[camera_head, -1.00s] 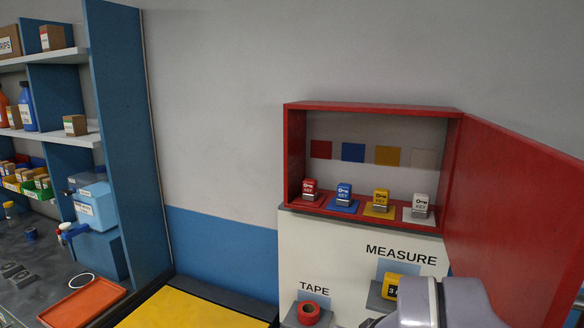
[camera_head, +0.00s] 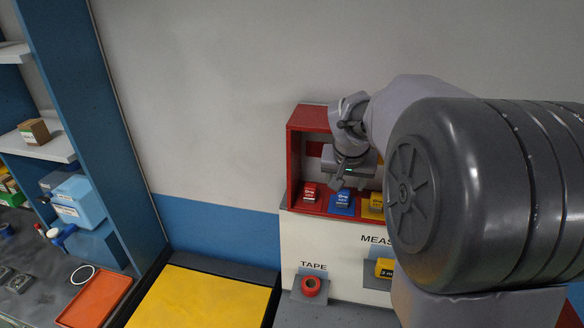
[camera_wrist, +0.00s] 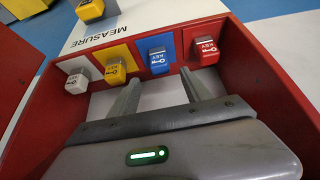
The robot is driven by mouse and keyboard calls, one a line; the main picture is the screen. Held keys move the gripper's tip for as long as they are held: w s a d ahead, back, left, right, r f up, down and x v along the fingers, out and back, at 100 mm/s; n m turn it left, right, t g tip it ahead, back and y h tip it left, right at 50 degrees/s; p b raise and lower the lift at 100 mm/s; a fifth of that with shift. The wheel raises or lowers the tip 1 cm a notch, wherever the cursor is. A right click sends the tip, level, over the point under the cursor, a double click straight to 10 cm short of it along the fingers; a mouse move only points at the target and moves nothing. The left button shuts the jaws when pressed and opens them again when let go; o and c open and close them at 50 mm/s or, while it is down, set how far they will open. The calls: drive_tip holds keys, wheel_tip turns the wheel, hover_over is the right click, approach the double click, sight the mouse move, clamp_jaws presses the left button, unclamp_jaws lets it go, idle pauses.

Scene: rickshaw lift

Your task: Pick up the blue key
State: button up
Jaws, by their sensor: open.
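The blue key (camera_head: 344,198) sits on a blue square base in the red cabinet (camera_head: 293,165), between the red key (camera_head: 311,188) and the yellow key (camera_head: 376,202). In the wrist view the blue key (camera_wrist: 158,54) stands just ahead of my gripper (camera_wrist: 162,88). My gripper (camera_head: 350,184) is open, its two fingers apart and empty inside the cabinet. The blue key lies ahead of the gap between the fingertips, and they look apart from it.
The red key (camera_wrist: 205,46), yellow key (camera_wrist: 115,65) and white key (camera_wrist: 77,80) flank it. The cabinet walls enclose my gripper. Below are red tape (camera_head: 311,286) and a yellow tape measure (camera_head: 385,268). My arm hides the cabinet's right part in the head view.

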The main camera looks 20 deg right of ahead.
sight(344, 192)
drive_tip(key=shift+w+d+f, duration=0.15)
drive_tip(key=shift+w+f, duration=0.2)
drive_tip(key=shift+f, duration=0.25)
drive_tip(key=x, duration=0.3)
drive_tip(key=p+x, duration=0.1)
drive_tip(key=x, duration=0.1)
drive_tip(key=shift+s+f, duration=0.2)
drive_tip(key=shift+s, duration=0.15)
drive_tip(key=shift+w+f, duration=0.25)
drive_tip(key=shift+w, duration=0.05)
drive_tip(key=shift+s+r, duration=0.1)
drive_tip(key=shift+s, duration=0.2)
drive_tip(key=c, duration=0.4)
clamp_jaws()
